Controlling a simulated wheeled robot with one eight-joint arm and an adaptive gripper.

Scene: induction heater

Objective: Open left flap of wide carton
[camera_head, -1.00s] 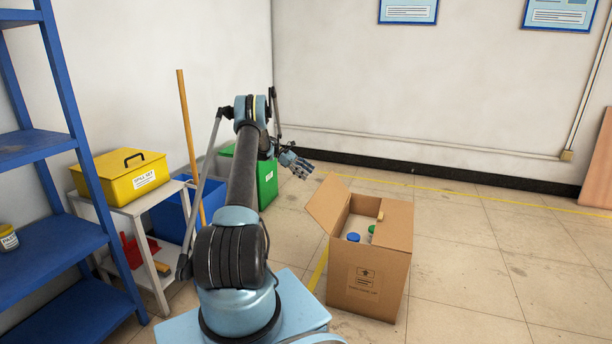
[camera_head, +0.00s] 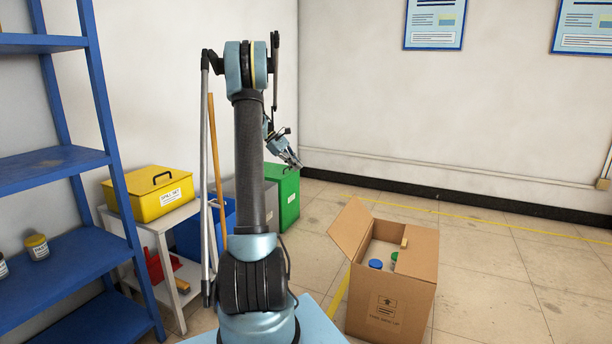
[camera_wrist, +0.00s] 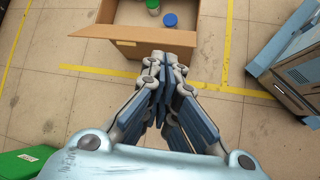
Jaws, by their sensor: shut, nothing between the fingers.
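The brown wide carton (camera_head: 388,302) stands on the floor right of my arm. Its left flap (camera_head: 352,226) stands up and leans outward to the left. The carton's top is open, and a blue-capped item (camera_head: 375,264) and a green-capped item (camera_head: 395,257) show inside. My gripper (camera_head: 297,164) is shut and empty, above and left of the carton, apart from the flap in the head view. In the wrist view, my gripper (camera_wrist: 166,60) points toward the carton (camera_wrist: 122,46), its fingertips overlapping the near edge; the gap between them is hard to judge.
A green bin (camera_head: 287,200) stands behind my arm by the wall. A white side table (camera_head: 150,222) holds a yellow spill kit box (camera_head: 150,195). A blue shelf (camera_head: 55,168) stands at the left. The floor right of the carton is clear.

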